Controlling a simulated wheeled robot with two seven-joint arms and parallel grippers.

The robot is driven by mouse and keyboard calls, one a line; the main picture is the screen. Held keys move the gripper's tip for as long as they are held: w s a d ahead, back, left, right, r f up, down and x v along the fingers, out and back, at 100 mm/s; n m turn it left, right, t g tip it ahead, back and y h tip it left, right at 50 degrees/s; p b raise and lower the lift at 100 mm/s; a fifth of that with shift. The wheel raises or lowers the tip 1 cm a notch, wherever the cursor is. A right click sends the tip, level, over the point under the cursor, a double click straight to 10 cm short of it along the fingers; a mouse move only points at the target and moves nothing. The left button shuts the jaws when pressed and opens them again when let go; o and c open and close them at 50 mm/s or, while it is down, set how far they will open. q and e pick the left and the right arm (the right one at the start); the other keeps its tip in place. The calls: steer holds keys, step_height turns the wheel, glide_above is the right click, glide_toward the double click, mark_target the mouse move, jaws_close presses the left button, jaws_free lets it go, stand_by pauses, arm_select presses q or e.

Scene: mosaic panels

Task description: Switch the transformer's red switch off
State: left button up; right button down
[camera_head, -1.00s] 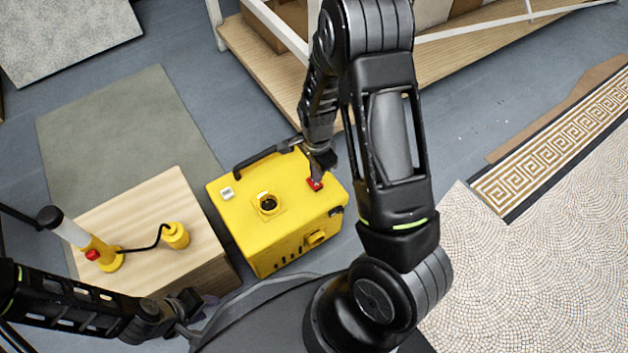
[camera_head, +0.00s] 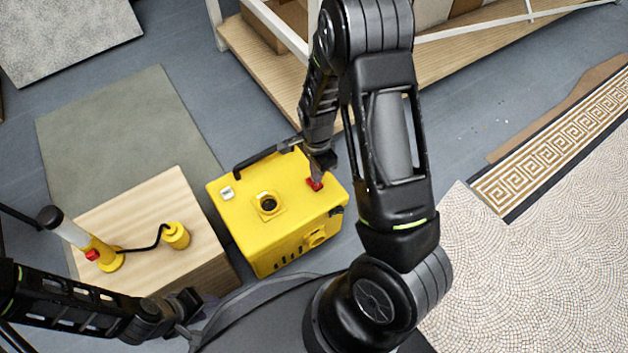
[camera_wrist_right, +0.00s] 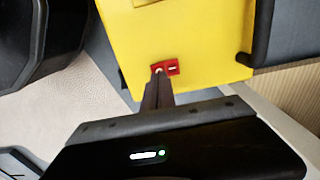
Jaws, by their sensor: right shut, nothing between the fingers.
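The yellow transformer (camera_head: 285,220) stands on the floor in the middle of the head view, with a black handle along its far edge. Its red switch (camera_head: 315,184) is on the top near the right edge. The switch also shows in the right wrist view (camera_wrist_right: 172,69). My right gripper (camera_head: 319,176) is shut and empty, with its fingertips at the switch. In the right wrist view the tips (camera_wrist_right: 158,75) overlap the switch's left part; I cannot tell how hard they press. My left gripper (camera_head: 196,300) is low at the left, away from the transformer; its fingers are too small to read.
A wooden block (camera_head: 150,205) left of the transformer bears a yellow and white lamp-like tool (camera_head: 85,243) with a cable to a yellow plug (camera_head: 175,235). A white-framed wooden rack (camera_head: 262,65) stands behind. Mosaic panels (camera_head: 530,250) lie at the right.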

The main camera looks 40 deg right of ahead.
steer(key=shift+f+b, duration=1)
steer(key=shift+f, duration=0.4)
stand_by(0.6)
step_height(320, 180, up, 3)
steer(key=p, duration=0.3)
step_height(320, 180, up, 2)
steer(key=shift+r+p, duration=0.1)
steer(key=shift+p, duration=0.95)
steer(key=shift+r+p, duration=0.9)
steer(key=shift+r, duration=0.05)
